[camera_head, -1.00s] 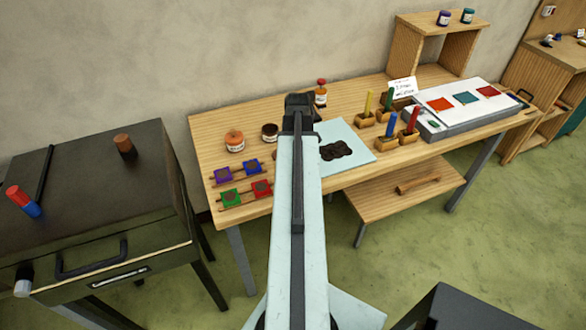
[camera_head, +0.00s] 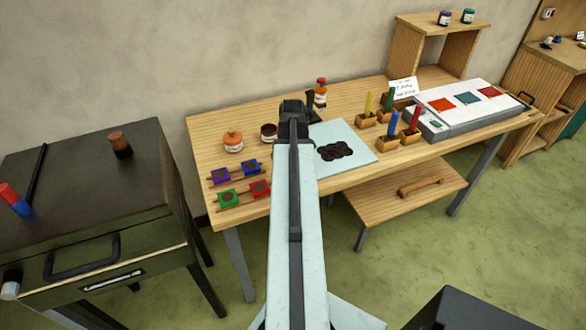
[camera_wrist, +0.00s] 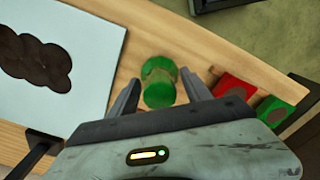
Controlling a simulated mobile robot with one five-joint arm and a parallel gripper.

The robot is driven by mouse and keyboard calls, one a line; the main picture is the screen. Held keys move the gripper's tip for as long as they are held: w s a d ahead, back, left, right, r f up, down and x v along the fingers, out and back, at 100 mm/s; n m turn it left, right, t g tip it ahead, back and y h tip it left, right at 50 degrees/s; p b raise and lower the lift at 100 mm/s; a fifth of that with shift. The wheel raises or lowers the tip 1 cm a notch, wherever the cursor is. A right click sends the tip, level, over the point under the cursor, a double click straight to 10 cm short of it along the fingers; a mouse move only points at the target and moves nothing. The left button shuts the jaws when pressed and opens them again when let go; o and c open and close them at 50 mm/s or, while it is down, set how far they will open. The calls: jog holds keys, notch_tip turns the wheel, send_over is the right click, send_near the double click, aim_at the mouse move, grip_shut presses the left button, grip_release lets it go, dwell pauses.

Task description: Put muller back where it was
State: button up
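A green, rounded, glassy piece that looks like the muller (camera_wrist: 158,82) stands over the wooden tabletop in the wrist view. My gripper (camera_wrist: 160,82) is open, with one finger on each side of it and small gaps showing. I cannot tell whether its base touches the table. In the head view my gripper (camera_head: 293,108) is over the workbench (camera_head: 345,192), and my arm hides the muller. The pale slab (camera_head: 357,163) with a dark blotch lies just right of my arm; it also shows at left in the wrist view (camera_wrist: 95,25).
Colour pans, including a red one (camera_head: 260,188) and a green one (camera_head: 228,198), lie left of my arm. An orange-lidded jar (camera_head: 233,142) and a dark-topped jar (camera_head: 268,132) stand behind. Wooden holders with coloured sticks (camera_head: 390,140) are to the right. A black cabinet (camera_head: 80,190) is at far left.

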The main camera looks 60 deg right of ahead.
jog(key=shift+r, duration=0.1)
notch_tip(320, 180, up, 12)
jog(key=p, duration=1.2)
jog(key=shift+r, duration=0.15)
